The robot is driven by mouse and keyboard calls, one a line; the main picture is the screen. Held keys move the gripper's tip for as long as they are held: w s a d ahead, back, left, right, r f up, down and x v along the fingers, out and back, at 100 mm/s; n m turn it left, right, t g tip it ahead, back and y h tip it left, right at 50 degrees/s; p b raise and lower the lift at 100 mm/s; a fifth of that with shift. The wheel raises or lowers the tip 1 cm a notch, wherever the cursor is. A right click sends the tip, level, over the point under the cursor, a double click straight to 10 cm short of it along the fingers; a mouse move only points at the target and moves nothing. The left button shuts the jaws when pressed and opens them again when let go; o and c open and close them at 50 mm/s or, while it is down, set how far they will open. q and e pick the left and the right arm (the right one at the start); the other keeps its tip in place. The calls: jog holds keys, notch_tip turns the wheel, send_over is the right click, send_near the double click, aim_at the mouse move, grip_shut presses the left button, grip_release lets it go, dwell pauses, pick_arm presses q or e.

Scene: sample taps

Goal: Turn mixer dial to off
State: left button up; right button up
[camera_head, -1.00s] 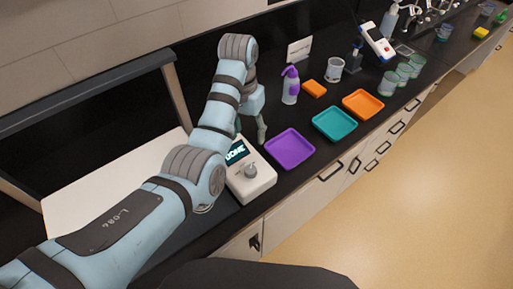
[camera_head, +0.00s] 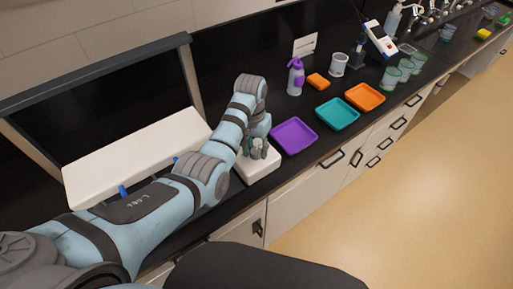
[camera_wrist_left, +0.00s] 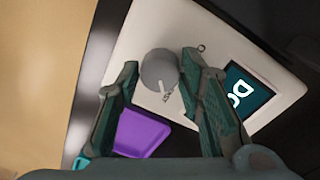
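The mixer (camera_head: 262,168) is a white box on the black counter, partly hidden by my left arm in the head view. In the left wrist view the mixer (camera_wrist_left: 205,30) shows a grey round dial (camera_wrist_left: 158,72) with a pale pointer line, and a dark screen (camera_wrist_left: 245,97) with light letters. My left gripper (camera_head: 256,150) is over the mixer. In the left wrist view its fingers (camera_wrist_left: 160,85) are apart, one on each side of the dial. I cannot tell whether they touch it. My right gripper is not in view.
A purple tray (camera_head: 293,136) lies just right of the mixer, with a teal tray (camera_head: 338,114) and an orange tray (camera_head: 366,97) beyond. A purple-topped bottle (camera_head: 295,78) stands behind. A white hood base (camera_head: 135,160) is at the left.

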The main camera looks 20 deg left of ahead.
pick_arm(q)
jog(key=shift+s, duration=0.25)
jog(key=c, duration=0.5)
jog(key=shift+n, duration=0.3)
jog(key=shift+c, duration=0.2)
jog(key=n, duration=0.4)
jog(key=shift+s, duration=0.1)
jog(key=n, duration=0.4)
jog(key=shift+d+n+t, duration=0.1)
jog(key=shift+n+t, duration=0.2)
jog(key=shift+n, duration=0.1)
jog(key=n, duration=0.5)
jog(key=shift+d, duration=0.1)
jog(key=n, duration=0.5)
jog(key=shift+f+y, duration=0.1)
jog(key=shift+y, duration=0.2)
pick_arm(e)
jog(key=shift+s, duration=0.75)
pick_arm(q)
jog(key=shift+n, duration=0.4)
jog(key=shift+c, duration=0.2)
